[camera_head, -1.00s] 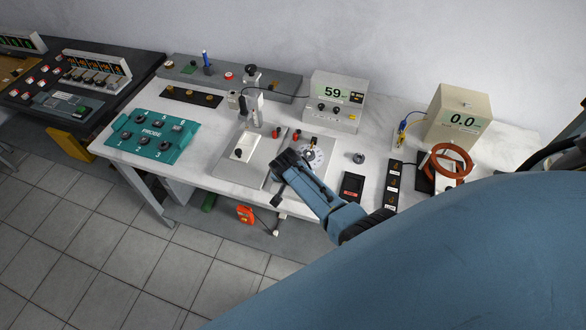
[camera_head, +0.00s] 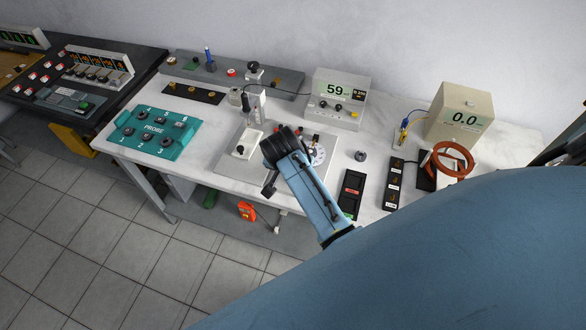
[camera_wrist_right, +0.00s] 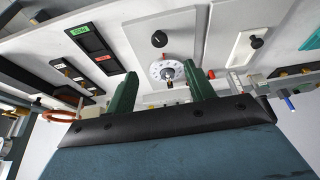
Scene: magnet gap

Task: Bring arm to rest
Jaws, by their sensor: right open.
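My right arm (camera_head: 315,195) reaches in from the right and hangs over the front middle of the white bench (camera_head: 225,185). Its dark end covers part of a round white dial (camera_head: 319,154) on a grey plate; the fingers are not clear in the head view. In the right wrist view my right gripper (camera_wrist_right: 160,72) has its two green fingers apart with nothing between them. The dial (camera_wrist_right: 168,72) shows beyond the gap, some distance off. My left gripper is not in view.
A meter reading 59 (camera_head: 339,95) and a beige box reading 0.0 (camera_head: 462,118) stand at the back. An orange ring (camera_head: 451,160) lies at the right.

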